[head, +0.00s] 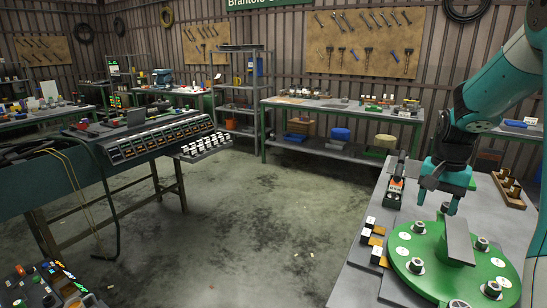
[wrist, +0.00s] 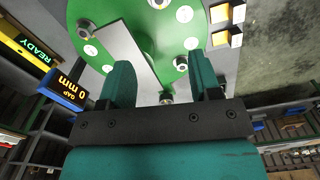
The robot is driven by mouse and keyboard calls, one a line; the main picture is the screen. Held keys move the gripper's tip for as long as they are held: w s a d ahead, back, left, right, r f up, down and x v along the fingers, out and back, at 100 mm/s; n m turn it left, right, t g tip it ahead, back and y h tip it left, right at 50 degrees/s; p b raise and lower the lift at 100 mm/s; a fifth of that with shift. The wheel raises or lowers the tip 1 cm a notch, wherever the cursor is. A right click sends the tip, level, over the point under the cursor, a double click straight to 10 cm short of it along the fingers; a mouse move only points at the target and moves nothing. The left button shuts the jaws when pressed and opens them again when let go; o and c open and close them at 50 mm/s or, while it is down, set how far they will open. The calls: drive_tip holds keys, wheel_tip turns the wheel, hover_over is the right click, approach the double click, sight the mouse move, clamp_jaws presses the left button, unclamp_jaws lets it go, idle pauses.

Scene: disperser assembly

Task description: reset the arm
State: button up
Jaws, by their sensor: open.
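My gripper (head: 438,202) is open and empty above the workbench (head: 358,290). It hangs over the back edge of a round green disc (head: 405,243) that has white spots and several metal pieces on it. In the wrist view, both teal fingers of my gripper (wrist: 162,80) stand apart in front of the disc (wrist: 195,60). A flat grey bar (head: 458,241) rises from the disc; in the wrist view, this bar (wrist: 128,52) runs diagonally behind the fingers. I cannot tell whether any finger touches it.
A wooden tray (head: 510,190) with small parts lies right of my gripper. Black-and-white blocks (head: 370,222) sit left of the disc. A yellow "READY" display (wrist: 32,52) and a blue "GAP 0 mm" display (wrist: 68,90) show in the wrist view. Open floor (head: 260,220) lies left.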

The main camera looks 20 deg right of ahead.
drive_tip(key=s+a+r+n+y, duration=0.15)
drive_tip(key=a+n, duration=0.25)
drive_tip(key=a, duration=0.5)
drive_tip(key=a+r+n+t, duration=0.1)
drive_tip(key=a+r+n, duration=0.15)
drive_tip(key=a, duration=0.55)
drive_tip(key=s+a+r+n+y, duration=0.1)
drive_tip(key=a+n, duration=0.3)
drive_tip(key=a, duration=0.5)
drive_tip(key=s+a+r+n+g+y, duration=0.1)
drive_tip(key=s+a+n, duration=0.7)
drive_tip(key=s+a, duration=0.4)
drive_tip(key=shift+s+a+r+y, duration=0.3)
drive_tip(key=shift+s+a+y, duration=0.05)
drive_tip(key=shift+s, duration=0.1)
drive_tip(key=shift+n, duration=0.25)
